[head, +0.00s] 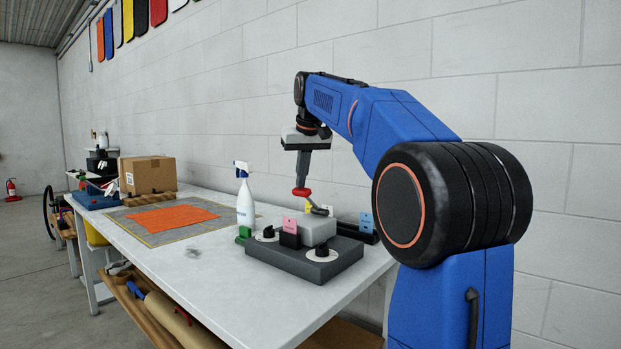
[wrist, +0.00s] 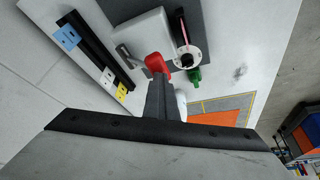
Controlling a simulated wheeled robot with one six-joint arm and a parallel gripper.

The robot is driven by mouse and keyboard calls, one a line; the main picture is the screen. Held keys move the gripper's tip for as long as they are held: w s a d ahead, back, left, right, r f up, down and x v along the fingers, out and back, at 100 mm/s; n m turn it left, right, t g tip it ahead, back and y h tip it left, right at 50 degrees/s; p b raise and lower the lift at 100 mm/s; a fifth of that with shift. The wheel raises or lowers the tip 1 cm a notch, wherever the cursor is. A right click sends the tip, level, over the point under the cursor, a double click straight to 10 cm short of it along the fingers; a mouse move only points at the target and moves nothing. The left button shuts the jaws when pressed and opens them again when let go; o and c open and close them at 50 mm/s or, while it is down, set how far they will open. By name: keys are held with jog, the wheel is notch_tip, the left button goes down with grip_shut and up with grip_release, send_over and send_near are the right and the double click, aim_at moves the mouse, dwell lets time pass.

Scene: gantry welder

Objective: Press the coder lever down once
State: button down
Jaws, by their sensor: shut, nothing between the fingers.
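The coder (head: 318,232) is a pale grey block on a dark base with round dials, near the table's front right. Its grey metal lever (head: 319,210) sticks out at the top of the block, and in the wrist view the lever (wrist: 125,54) lies beside the pale block (wrist: 150,38).
A white spray bottle (head: 245,205) stands left of the coder. A dark rail (wrist: 90,50) with blue and yellow tags runs along the wall side. An orange sheet (head: 172,217) lies on a grey mat, with a cardboard box (head: 148,174) behind.

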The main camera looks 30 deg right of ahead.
jog(key=shift+w+d+r, duration=0.2)
jog(key=shift+d+r, duration=0.1)
jog(key=shift+r, duration=0.35)
jog(key=shift+a+r, duration=0.15)
jog(key=shift+r, duration=0.7)
jog(key=shift+a+r, duration=0.15)
jog(key=shift+r, duration=0.65)
jog(key=shift+s+r, duration=0.1)
jog(key=shift+r, duration=2)
